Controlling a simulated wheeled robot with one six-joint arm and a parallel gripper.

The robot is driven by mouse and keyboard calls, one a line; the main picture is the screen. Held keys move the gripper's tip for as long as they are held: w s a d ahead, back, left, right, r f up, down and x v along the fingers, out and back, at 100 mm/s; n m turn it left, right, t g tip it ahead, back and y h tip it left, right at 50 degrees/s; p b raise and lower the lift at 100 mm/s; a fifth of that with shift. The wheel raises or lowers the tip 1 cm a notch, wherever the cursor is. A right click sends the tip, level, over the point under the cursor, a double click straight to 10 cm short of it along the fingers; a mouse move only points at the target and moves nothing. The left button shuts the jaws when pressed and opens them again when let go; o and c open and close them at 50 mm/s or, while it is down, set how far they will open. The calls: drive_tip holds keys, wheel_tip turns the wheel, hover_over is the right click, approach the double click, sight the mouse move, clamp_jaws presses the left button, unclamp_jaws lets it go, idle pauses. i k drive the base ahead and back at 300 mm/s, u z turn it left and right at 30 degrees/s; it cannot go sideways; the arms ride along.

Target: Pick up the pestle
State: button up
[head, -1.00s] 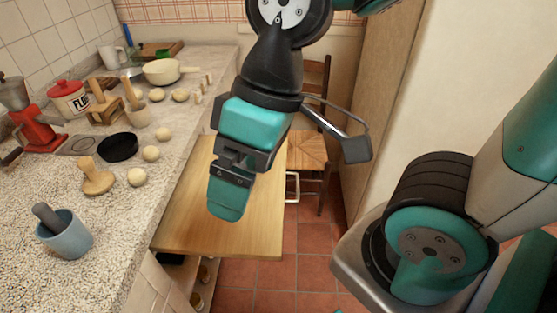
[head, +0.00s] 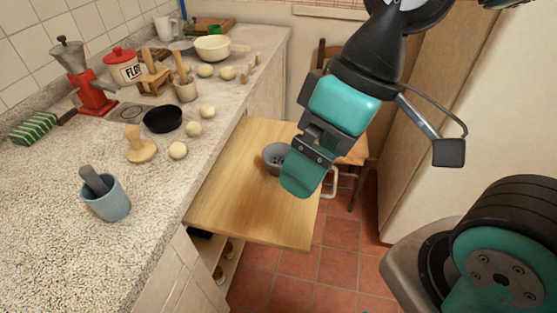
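A dark grey pestle (head: 94,181) leans in a blue-grey mortar (head: 110,203) on the speckled counter at the left. Its upper end sticks out above the rim, tilted to the left; its lower end is hidden inside. My gripper (head: 301,180) hangs over the wooden pull-out board, well to the right of the mortar and apart from it. Its teal fingers overlap from this side, so their opening does not show. I see nothing held in it.
The counter (head: 50,240) is clear in front of the mortar. Behind stand a wooden press (head: 140,148), a black dish (head: 163,119), several dough balls, a red grinder (head: 92,95) and a flour tin (head: 121,68). A grey bowl (head: 274,153) sits on the board (head: 240,215), partly behind my gripper.

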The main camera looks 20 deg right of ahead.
sight(87, 173)
drive_tip(key=z, duration=0.45)
drive_tip(key=k, duration=1)
drive_tip(key=u, duration=1.15)
drive_tip(key=i, duration=0.5)
drive_tip(key=z, duration=0.1)
